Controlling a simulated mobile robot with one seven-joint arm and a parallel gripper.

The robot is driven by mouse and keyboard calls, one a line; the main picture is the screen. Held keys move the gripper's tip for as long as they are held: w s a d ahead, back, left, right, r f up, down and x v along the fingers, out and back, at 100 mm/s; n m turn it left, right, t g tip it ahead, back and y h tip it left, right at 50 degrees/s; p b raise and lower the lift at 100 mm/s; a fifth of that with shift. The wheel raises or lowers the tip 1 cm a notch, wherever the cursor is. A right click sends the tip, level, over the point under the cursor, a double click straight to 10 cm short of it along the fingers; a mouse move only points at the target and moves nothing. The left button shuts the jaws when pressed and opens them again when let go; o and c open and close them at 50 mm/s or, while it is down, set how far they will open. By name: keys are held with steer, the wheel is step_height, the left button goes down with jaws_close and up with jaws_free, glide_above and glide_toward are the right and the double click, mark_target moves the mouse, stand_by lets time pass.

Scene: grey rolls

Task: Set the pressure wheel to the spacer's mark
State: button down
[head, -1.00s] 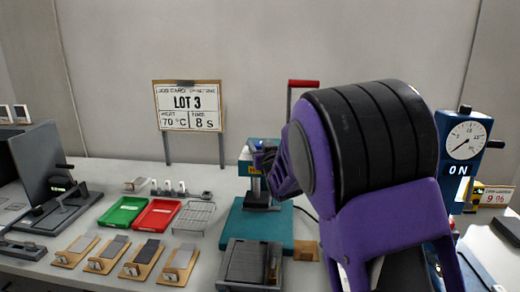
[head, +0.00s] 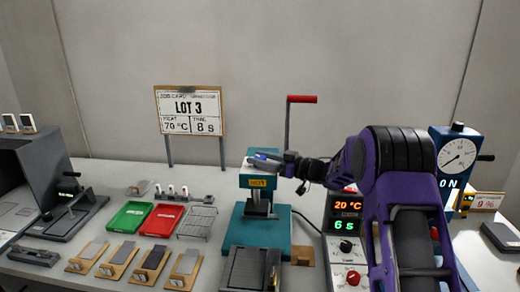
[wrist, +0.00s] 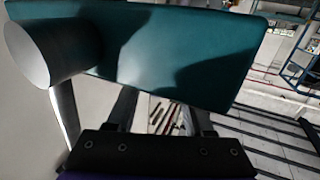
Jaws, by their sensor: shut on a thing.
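The teal press (head: 256,226) stands mid-table with a yellow "HOT" label on its head. A small grey and blue part on top of the head (head: 262,160) looks like the pressure wheel; its mark is too small to read. My gripper (head: 284,164) reaches in from the right at the press head and is shut on this part. The wrist view shows my fingers (wrist: 160,108) below a close teal block (wrist: 190,50), with a grey cylinder (wrist: 45,50) at left. The fingertips' contact is hidden there. I cannot pick out the spacer for certain.
A red-handled lever (head: 302,99) rises behind the press. A control box (head: 346,222) reads 20 °C and 6 s. A job card (head: 190,110) says LOT 3, 70 °C, 8 s. Green (head: 130,216) and red (head: 162,220) trays and several wooden holders are left. A blue gauge (head: 457,155) is right.

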steer(key=shift+r+n+g+y+p, duration=0.1)
steer(key=shift+n+g+y+p, duration=0.6)
steer(key=shift+n+g, duration=0.8)
steer(key=shift+g, duration=0.6)
steer(key=shift+c, duration=1.4)
jaws_free()
steer(key=shift+m+t, duration=0.4)
